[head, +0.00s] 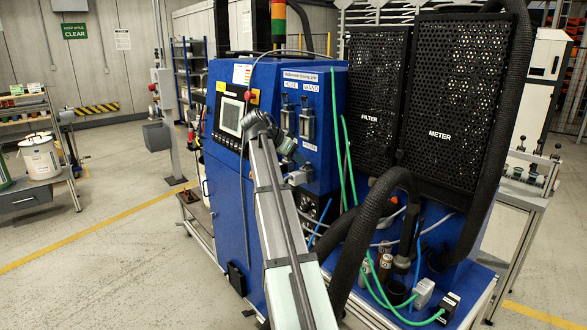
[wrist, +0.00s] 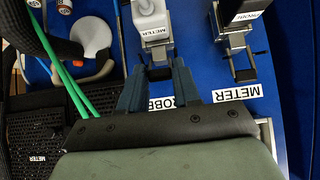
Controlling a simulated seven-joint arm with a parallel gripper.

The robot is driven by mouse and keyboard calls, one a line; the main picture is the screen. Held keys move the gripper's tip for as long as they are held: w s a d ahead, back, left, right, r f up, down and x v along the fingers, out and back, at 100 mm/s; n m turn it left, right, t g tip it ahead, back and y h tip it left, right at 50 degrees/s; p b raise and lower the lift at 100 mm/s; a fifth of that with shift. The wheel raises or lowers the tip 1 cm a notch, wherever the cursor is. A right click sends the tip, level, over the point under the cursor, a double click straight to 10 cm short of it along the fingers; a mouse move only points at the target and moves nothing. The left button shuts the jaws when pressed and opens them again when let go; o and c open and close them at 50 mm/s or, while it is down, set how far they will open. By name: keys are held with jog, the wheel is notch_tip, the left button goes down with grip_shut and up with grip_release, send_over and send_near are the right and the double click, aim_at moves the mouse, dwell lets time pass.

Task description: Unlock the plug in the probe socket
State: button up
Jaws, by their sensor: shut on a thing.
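In the wrist view, a light grey plug (wrist: 150,15) marked METER sits in a socket with a metal latch (wrist: 157,48). The label (wrist: 168,104) beside this socket reads "ROBE", its first letter covered by a finger. My gripper (wrist: 158,70) has its two blue-grey fingers on either side of the latch end and is shut on it. The exact contact is partly hidden. A black plug (wrist: 242,12) with its own metal latch (wrist: 243,62) sits to the right, above a METER label (wrist: 237,93).
Green cables (head: 348,160) and thick black hoses (head: 375,215) run right of the panel. The black FILTER and METER grilles (head: 450,105) stand at the right. A touch screen (head: 231,116) is to the left. Open floor (head: 120,240) lies left of the blue cabinet.

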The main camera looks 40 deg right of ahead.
jog(key=shift+d+r+y, duration=0.4)
jog(key=shift+y, duration=0.9)
jog(key=o, duration=0.8)
jog(key=shift+a+r, duration=0.35)
jog(key=shift+a, duration=1.3)
jog(key=shift+a+r, duration=0.35)
jog(key=shift+a, duration=1.3)
jog(key=shift+a+r, duration=0.35)
jog(key=shift+a, duration=1.3)
